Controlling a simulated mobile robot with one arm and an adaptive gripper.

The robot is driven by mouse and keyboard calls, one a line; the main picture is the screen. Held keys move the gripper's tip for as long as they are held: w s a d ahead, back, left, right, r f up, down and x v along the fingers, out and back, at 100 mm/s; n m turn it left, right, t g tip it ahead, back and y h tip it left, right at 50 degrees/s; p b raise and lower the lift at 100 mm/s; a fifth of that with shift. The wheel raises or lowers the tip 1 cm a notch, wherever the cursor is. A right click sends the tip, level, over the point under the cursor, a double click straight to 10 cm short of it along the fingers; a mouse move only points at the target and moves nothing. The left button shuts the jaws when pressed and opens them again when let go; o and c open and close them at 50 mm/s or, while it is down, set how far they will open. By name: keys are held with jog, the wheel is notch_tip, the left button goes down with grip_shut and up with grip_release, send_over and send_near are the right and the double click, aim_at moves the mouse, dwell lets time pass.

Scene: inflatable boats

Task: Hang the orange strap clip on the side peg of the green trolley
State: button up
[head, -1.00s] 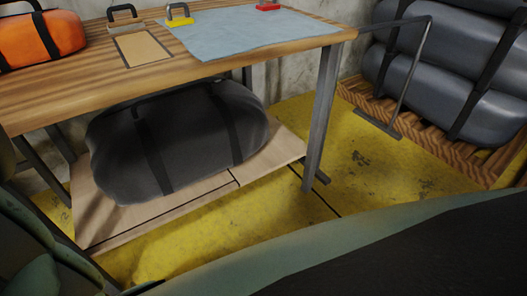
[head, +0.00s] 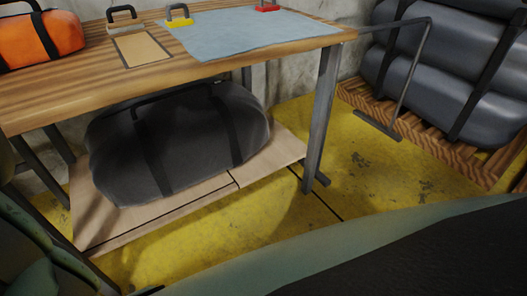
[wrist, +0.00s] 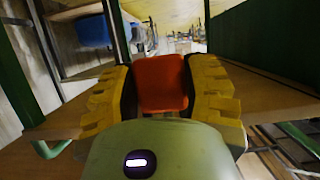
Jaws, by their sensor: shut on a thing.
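My gripper (wrist: 160,78) shows in the wrist view, with its yellow ribbed fingers shut on the orange strap clip (wrist: 161,84). The clip's orange-red body sits upright between the fingers; its far side and any loop are hidden. Green uprights, seemingly of the green trolley (wrist: 266,40), stand left and right of the gripper in the wrist view. A short bent green bar (wrist: 50,149) is at lower left; I cannot tell if it is the side peg. Neither gripper nor trolley can be made out clearly in the head view.
In the head view, a wooden table (head: 80,76) carries an orange bag (head: 50,38), a black clip (head: 122,14), a yellow clip (head: 177,16), a red clip (head: 267,6) and a blue-grey cloth (head: 245,35). A dark bag (head: 185,140) lies below.

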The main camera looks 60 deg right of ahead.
jog(key=o, duration=1.3)
jog(key=shift+v, duration=3.75)
jog(key=shift+w+r, duration=0.1)
jog(key=shift+r, duration=0.05)
